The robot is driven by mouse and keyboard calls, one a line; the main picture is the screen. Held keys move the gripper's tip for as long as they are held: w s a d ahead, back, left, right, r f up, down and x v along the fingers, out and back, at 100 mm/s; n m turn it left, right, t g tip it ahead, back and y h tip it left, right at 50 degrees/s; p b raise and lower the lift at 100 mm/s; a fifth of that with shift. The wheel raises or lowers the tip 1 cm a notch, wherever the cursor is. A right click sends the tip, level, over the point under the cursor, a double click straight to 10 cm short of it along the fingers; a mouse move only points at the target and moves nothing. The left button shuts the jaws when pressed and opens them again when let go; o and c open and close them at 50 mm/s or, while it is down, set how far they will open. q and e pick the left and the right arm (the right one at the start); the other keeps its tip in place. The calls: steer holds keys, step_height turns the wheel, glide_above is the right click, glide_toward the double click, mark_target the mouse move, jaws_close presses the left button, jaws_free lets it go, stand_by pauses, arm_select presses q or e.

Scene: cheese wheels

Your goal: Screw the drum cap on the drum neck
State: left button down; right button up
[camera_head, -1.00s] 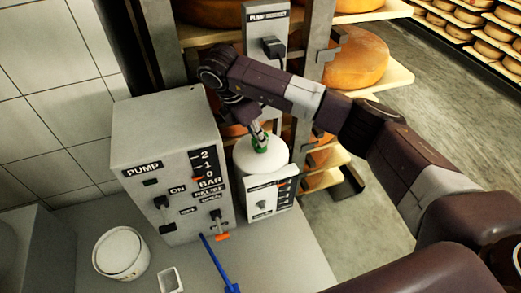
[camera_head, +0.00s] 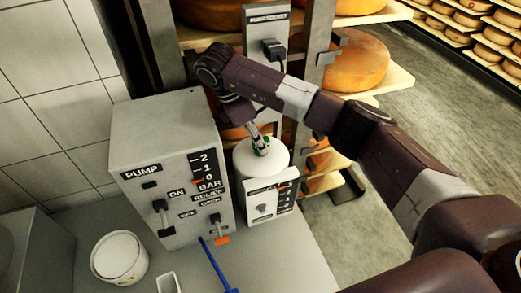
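A white drum (camera_head: 262,164) stands on the table behind a small white panel with switches. My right gripper (camera_head: 262,150) points down at the top of the drum, its fingers around a small green cap (camera_head: 267,141) at the drum's neck. The cap and neck are mostly hidden by the fingers, so I cannot tell whether the fingers grip it or how the cap sits on the neck. My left gripper is not in view.
A grey pump box (camera_head: 171,165) with levers stands left of the drum. A blue wand (camera_head: 218,268), a white tub (camera_head: 119,258) and a small square cup (camera_head: 168,283) lie in front. Shelves with cheese wheels (camera_head: 357,62) stand behind. Table right of the wand is clear.

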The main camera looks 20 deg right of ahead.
steer(key=v, duration=1.2)
steer(key=shift+c, duration=0.3)
